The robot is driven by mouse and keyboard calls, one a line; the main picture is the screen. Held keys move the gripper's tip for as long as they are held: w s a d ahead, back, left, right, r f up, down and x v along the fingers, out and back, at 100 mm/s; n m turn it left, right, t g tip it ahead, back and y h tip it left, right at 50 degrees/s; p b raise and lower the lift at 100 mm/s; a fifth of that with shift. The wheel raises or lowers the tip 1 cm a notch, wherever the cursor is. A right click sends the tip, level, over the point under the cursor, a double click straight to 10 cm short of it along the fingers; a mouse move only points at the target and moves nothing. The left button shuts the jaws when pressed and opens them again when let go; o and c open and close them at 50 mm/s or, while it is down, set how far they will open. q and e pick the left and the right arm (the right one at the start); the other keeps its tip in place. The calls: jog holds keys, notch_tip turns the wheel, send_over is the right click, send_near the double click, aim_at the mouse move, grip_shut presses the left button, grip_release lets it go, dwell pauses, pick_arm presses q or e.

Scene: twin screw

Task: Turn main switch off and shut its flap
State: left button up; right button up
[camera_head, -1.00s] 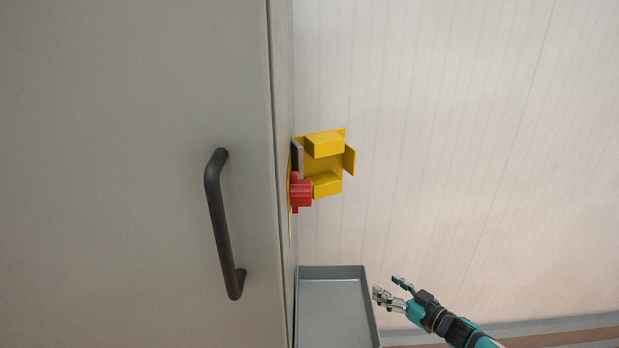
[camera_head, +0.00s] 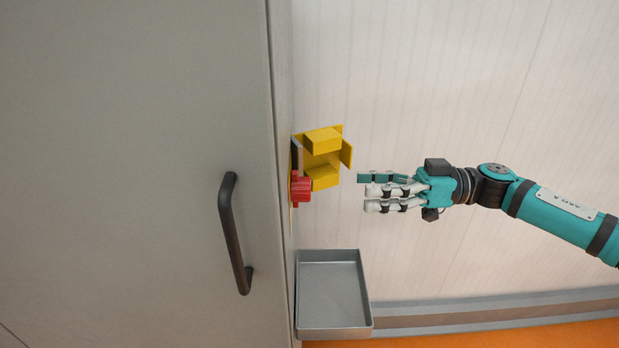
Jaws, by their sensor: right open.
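The main switch is a red knob (camera_head: 302,187) on the narrow side of the grey cabinet. The yellow flap (camera_head: 322,159) stands open, sticking out from the cabinet side just above and right of the knob. My right gripper (camera_head: 366,192) is open and empty. It points left at about the knob's height, with a clear gap to the knob and the flap. The knob's exact turn angle is hard to tell from this side. My left gripper is out of view.
The grey cabinet front (camera_head: 120,180) fills the left, with a dark bar handle (camera_head: 235,234). A grey metal tray (camera_head: 333,292) juts out from the cabinet side below the switch. A pale wall stands behind, and the space between gripper and switch is free.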

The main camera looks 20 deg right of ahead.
aim_at(309, 188)
jog(key=p+x, duration=0.3)
jog(key=x, duration=0.8)
jog(key=shift+p, duration=0.3)
jog(key=shift+f, duration=0.1)
jog(key=c, duration=1.2)
